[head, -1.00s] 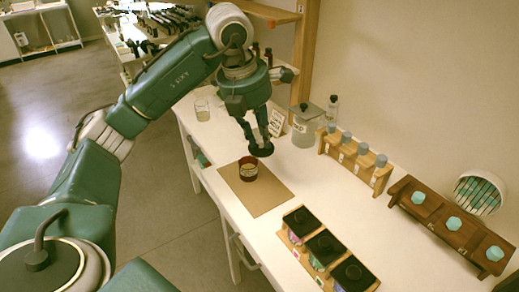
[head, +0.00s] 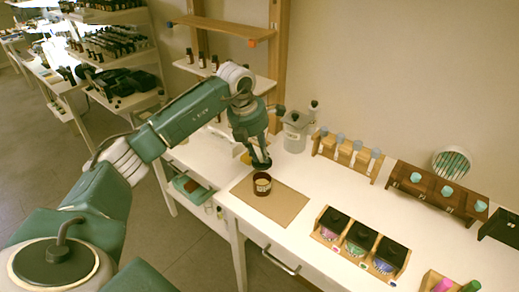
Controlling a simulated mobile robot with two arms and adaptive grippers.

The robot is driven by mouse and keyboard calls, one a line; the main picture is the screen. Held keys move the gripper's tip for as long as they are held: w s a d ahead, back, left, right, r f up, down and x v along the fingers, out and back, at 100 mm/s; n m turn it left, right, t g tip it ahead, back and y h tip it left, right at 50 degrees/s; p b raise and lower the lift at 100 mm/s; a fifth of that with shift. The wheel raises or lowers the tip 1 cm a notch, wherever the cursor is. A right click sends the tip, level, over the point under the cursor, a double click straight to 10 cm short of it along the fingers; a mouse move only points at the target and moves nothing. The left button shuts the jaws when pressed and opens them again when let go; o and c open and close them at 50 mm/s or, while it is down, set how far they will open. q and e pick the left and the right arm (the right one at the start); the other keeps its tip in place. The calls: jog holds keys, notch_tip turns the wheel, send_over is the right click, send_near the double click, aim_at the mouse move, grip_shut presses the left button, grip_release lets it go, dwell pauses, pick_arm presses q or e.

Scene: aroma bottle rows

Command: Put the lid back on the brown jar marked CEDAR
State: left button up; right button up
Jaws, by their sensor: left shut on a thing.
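The brown jar (head: 262,184) stands upright and open on a tan mat (head: 285,207) on the white table. A pale label shows on its side, but its lettering is too small to read. My left gripper (head: 258,157) points down over the jar and is shut on a dark round lid (head: 261,164). The lid is held just above and slightly behind the jar's rim in the picture, and it looks apart from the jar. The fingertips are small and partly merge with the dark lid. My right gripper is not in view.
A grey stoppered jar (head: 295,132) stands behind. To the right are a light wooden rack of bottles (head: 347,158), a dark rack with teal caps (head: 436,194) and a tray of black-topped bottles (head: 360,244). A wooden shelf (head: 223,28) rises behind. The mat's front is clear.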

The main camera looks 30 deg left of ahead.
aim_at(259, 163)
pick_arm(q)
jog(key=shift+f, duration=0.3)
jog(key=shift+w+d+f+b, duration=0.1)
jog(key=shift+f+b, duration=0.2)
jog(key=shift+b, duration=0.05)
jog(key=shift+f+b, duration=0.3)
jog(key=shift+f, duration=0.45)
notch_tip(259, 163, down, 2)
jog(key=shift+f+b, duration=0.2)
jog(key=shift+b, duration=0.9)
jog(key=shift+f+b, duration=0.3)
jog(key=shift+f, duration=0.2)
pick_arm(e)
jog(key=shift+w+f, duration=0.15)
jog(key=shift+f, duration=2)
